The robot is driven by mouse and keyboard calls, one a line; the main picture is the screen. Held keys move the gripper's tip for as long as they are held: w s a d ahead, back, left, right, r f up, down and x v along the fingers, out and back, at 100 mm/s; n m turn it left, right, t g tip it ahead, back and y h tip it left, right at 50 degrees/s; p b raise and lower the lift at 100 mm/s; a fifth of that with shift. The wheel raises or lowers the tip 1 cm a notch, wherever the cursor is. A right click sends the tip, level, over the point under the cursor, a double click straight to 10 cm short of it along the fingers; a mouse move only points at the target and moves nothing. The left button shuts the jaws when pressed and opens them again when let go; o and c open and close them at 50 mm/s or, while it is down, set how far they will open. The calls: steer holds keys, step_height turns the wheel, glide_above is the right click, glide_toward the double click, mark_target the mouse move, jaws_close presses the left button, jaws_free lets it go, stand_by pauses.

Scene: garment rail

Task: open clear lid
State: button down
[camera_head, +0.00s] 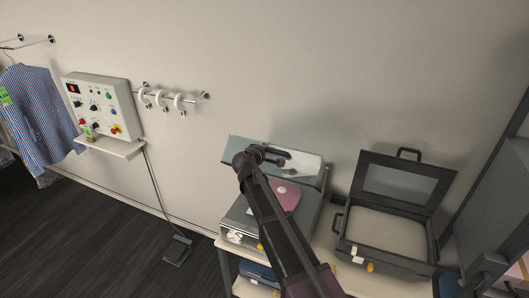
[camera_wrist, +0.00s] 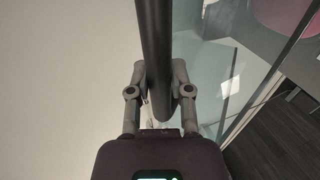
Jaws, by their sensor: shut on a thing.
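The clear lid (camera_head: 308,166) stands raised and tilted above a grey box-shaped unit (camera_head: 236,238) in the head view. A pink item (camera_head: 287,196) shows in the unit, partly behind my arm. My gripper (camera_head: 275,157) is up at the lid. In the wrist view my gripper (camera_wrist: 159,85) is shut on a dark round bar (camera_wrist: 155,30), apparently the lid's handle, with one finger on each side. Clear panes of the lid (camera_wrist: 212,75) show just right of the bar. My arm hides part of the unit and the lid's lower edge.
A dark case (camera_head: 343,250) with a windowed lid stands open to the right on the same table. A control box (camera_head: 103,105) and a rail with white rings (camera_head: 162,98) are on the wall at left. A striped shirt (camera_head: 40,115) hangs at far left.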

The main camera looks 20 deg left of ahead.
steer(key=shift+r, duration=0.1)
stand_by(0.3)
steer(key=c, duration=0.5)
jaws_free()
steer(key=shift+c, duration=0.2)
